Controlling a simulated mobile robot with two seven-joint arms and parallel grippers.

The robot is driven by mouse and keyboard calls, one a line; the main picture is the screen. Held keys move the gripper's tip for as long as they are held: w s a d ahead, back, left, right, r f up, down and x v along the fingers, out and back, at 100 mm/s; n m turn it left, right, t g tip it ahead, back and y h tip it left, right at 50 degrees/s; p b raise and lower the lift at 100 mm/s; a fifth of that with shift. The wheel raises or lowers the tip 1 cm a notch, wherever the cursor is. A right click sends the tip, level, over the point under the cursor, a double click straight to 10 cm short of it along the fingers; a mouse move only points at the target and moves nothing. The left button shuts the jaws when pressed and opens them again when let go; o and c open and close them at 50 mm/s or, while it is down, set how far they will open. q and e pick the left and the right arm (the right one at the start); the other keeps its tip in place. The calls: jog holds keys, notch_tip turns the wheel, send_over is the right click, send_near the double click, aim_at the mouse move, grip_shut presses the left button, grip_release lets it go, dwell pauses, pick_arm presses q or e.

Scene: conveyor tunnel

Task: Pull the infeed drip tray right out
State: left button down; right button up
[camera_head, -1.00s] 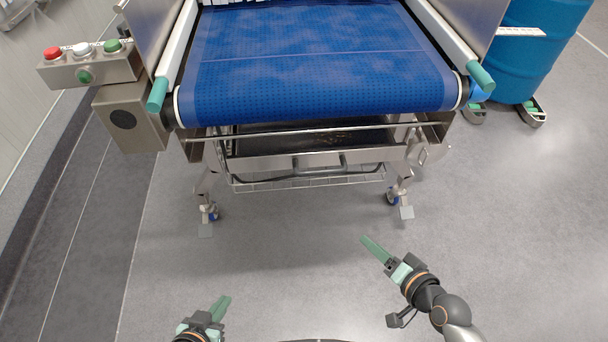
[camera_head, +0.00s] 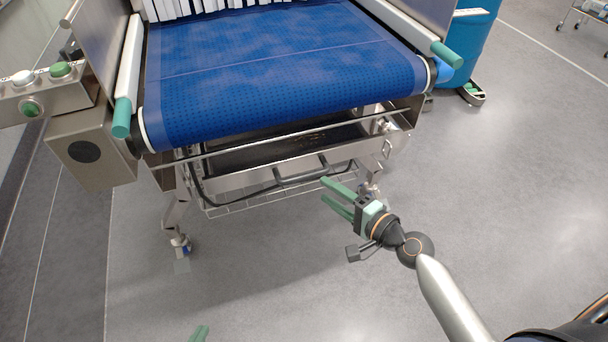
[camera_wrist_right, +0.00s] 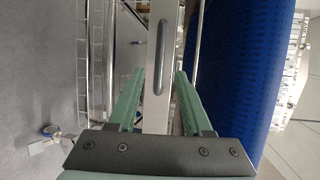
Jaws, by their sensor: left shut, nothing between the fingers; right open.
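The infeed drip tray (camera_head: 235,180) is a shallow metal tray with a dark inside, under the front end of the blue belt. Its bar handle (camera_head: 301,178) is on its front face. In the right wrist view the handle (camera_wrist_right: 160,62) lines up between my spread fingers, in front of the pale tray front (camera_wrist_right: 158,120). My right gripper (camera_head: 325,192) is open and empty, just in front of the handle's right end; I cannot tell whether the fingers reach past the bar. My left gripper (camera_head: 200,333) shows only its green fingertips at the bottom edge, shut and empty.
The blue conveyor belt (camera_head: 280,80) overhangs the tray. A wire rack (camera_head: 240,205) hangs below it, between the machine's legs. A button box (camera_head: 45,95) stands at left and a blue drum (camera_head: 472,50) at back right. The floor in front is clear.

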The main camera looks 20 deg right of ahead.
aim_at(307, 178)
jog(key=x, duration=0.8)
jog(key=shift+w+a+f, duration=0.15)
jog(key=shift+w+a, duration=0.05)
jog(key=shift+w, duration=0.05)
jog(key=shift+c, duration=0.3)
grip_shut()
dwell(0.8)
